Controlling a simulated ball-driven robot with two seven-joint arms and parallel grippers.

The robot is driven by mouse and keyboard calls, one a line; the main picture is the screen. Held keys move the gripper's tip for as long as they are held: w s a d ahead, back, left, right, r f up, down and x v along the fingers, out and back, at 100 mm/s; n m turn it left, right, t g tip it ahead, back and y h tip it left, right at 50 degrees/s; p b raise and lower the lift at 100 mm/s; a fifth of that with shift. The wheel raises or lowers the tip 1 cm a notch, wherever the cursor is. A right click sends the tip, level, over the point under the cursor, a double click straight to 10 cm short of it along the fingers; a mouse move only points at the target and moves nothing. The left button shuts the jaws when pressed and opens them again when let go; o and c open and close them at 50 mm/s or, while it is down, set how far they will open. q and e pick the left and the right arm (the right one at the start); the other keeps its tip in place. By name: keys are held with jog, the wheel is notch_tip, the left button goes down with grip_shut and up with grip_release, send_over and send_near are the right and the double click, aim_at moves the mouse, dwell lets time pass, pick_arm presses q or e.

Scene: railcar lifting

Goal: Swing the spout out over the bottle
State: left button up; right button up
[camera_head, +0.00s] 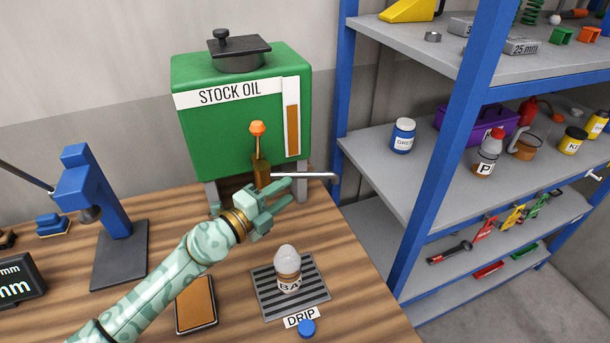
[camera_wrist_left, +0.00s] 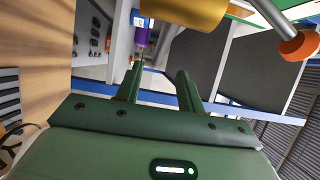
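The green STOCK OIL tank (camera_head: 225,140) stands on legs at the back of the bench. Its brass tap (camera_head: 261,172) has an orange-knobbed lever (camera_head: 257,128) standing up. The silver spout (camera_head: 312,175) points right from the tap, away from the bottle (camera_head: 287,258). In the left wrist view, the open fingers (camera_wrist_left: 158,70) lie below the brass tap (camera_wrist_left: 190,12). My right gripper is out of view.
A blue cap (camera_head: 307,328) lies before the DRIP label. A brown pad (camera_head: 196,304) lies under my left forearm in the picture. A blue press stand (camera_head: 95,195) is at left. A blue-framed shelf (camera_head: 450,160) with bottles and tools stands right, beyond the bench edge.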

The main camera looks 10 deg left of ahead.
aim_at(307, 178)
pick_arm(q)
jog(key=b+x, duration=0.1)
jog(key=x, duration=0.6)
jog(key=shift+w+d, duration=0.2)
jog(key=shift+w, duration=0.05)
jog(key=shift+c, duration=0.4)
grip_shut()
